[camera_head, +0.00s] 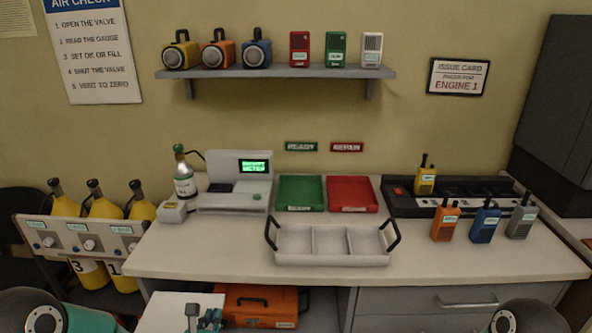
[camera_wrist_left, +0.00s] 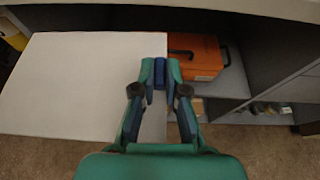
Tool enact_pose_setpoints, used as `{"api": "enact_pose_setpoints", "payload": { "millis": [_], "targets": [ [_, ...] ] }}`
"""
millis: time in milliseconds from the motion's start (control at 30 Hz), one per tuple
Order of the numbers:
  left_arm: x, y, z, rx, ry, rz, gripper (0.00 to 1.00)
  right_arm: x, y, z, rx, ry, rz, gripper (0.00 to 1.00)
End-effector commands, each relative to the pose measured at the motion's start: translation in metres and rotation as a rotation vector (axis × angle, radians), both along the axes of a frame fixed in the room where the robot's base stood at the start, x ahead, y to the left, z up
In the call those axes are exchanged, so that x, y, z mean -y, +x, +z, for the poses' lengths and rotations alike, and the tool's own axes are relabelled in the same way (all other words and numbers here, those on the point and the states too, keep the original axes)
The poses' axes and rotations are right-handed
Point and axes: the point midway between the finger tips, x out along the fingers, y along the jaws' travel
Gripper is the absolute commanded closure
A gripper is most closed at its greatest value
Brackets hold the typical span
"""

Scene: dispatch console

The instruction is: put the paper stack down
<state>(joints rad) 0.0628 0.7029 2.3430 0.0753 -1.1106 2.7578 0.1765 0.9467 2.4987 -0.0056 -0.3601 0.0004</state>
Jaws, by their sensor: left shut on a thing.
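The paper stack (camera_head: 165,311) is a flat white sheet-like block at the bottom of the head view, in front of the desk's lower left part. It fills the left of the left wrist view (camera_wrist_left: 75,85). My left gripper (camera_head: 205,312) is at its right edge; in the left wrist view the fingers (camera_wrist_left: 160,72) are shut on that edge. The stack looks roughly level, below the desk top. Whether anything touches its underside is hidden. My right gripper is not in view.
An orange case (camera_head: 260,305) sits on the shelf just right of the stack. The white desk top (camera_head: 230,255) above holds a white divided tray (camera_head: 332,245), green (camera_head: 300,192) and red (camera_head: 351,193) trays, and radios. Yellow cylinders (camera_head: 104,207) stand at left.

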Motion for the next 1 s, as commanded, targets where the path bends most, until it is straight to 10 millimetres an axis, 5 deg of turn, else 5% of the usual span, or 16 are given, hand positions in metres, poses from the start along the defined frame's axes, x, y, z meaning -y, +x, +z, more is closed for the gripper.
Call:
{"api": "enact_pose_setpoints", "payload": {
  "millis": [233, 1000],
  "targets": [
    [0.0, -0.031, 0.018, -0.002, 0.0, 0.006, 1.0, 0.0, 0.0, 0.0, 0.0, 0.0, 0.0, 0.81],
    [0.006, -0.045, 0.019, -0.002, 0.001, -0.006, 1.0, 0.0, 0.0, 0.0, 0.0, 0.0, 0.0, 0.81]
  ]
}}
